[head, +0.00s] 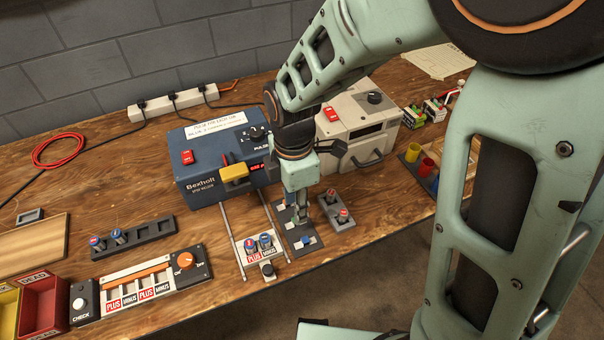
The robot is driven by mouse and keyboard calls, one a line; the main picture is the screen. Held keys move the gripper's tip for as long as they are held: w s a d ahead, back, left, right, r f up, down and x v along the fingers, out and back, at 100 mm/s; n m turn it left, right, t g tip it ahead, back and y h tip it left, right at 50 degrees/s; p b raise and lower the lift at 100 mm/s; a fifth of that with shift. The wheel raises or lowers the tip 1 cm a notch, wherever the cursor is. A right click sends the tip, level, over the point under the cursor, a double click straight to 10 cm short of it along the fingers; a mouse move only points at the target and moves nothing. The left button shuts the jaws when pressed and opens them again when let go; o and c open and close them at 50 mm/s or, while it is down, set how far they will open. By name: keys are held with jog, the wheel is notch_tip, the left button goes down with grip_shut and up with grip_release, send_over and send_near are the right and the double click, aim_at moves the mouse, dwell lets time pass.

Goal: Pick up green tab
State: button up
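I cannot make out a separate green tab for certain. Small green parts show on the little blocks (412,117) at the back right, too small to tell apart. My gripper (302,218) points down over a dark tray (298,246) in front of the blue Bexholt box (205,180).
A grey holder (336,222) with two red-topped cells stands right of my gripper. A railed stand (262,256) with two blue-topped cells is on the left. Farther left are a dark rack (150,238) and a PLUS/MINUS panel (140,288). A beige charger (365,145) stands behind.

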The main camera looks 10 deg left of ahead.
notch_tip(320, 180, down, 5)
jog(key=shift+a+f+b, duration=0.1)
jog(key=shift+b, duration=0.4)
jog(key=c, duration=0.9)
